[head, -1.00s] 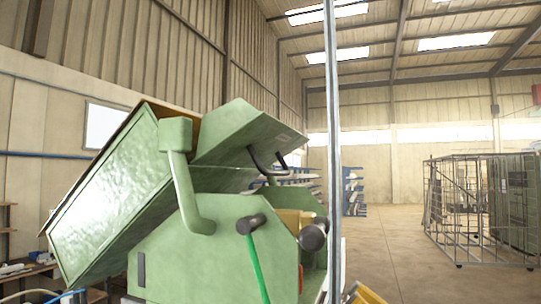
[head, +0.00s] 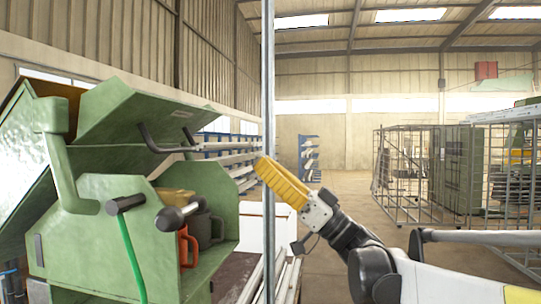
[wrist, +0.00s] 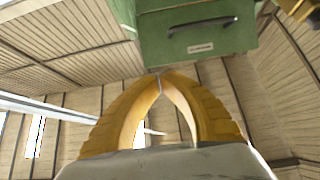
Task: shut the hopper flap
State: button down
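The hopper flap (head: 140,108) is a green panel at the upper front of the green machine (head: 100,200) in the head view. It stands raised and tilted, with open space beneath it. In the wrist view a green panel (wrist: 195,35) with a dark handle (wrist: 204,27) and a small label lies beyond the fingertips. My gripper (head: 262,166) has yellow fingers and is right of the flap, apart from it in the head view. In the wrist view its fingertips (wrist: 160,76) meet, with nothing seen between them.
A wire cage (head: 400,165) stands at the right. Open floor (head: 345,190) lies behind my arm.

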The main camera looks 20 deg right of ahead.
jog(key=p, duration=0.3)
send_near(207, 118)
jog(key=x, duration=0.3)
jog(key=shift+w, duration=0.2)
jog(key=shift+w+a+r, duration=0.1)
jog(key=shift+a+r, duration=0.05)
jog(key=shift+a, duration=0.05)
jog(key=shift+p+x, duration=1.25)
jog(key=shift+x, duration=1.35)
jog(key=shift+r, duration=0.15)
jog(key=shift+w+a+r, duration=0.1)
jog(key=shift+w+a, duration=0.1)
jog(key=shift+a, duration=0.05)
jog(key=shift+r, duration=0.1)
jog(key=shift+p+x, duration=0.75)
jog(key=shift+x, duration=0.75)
jog(key=shift+r, duration=0.2)
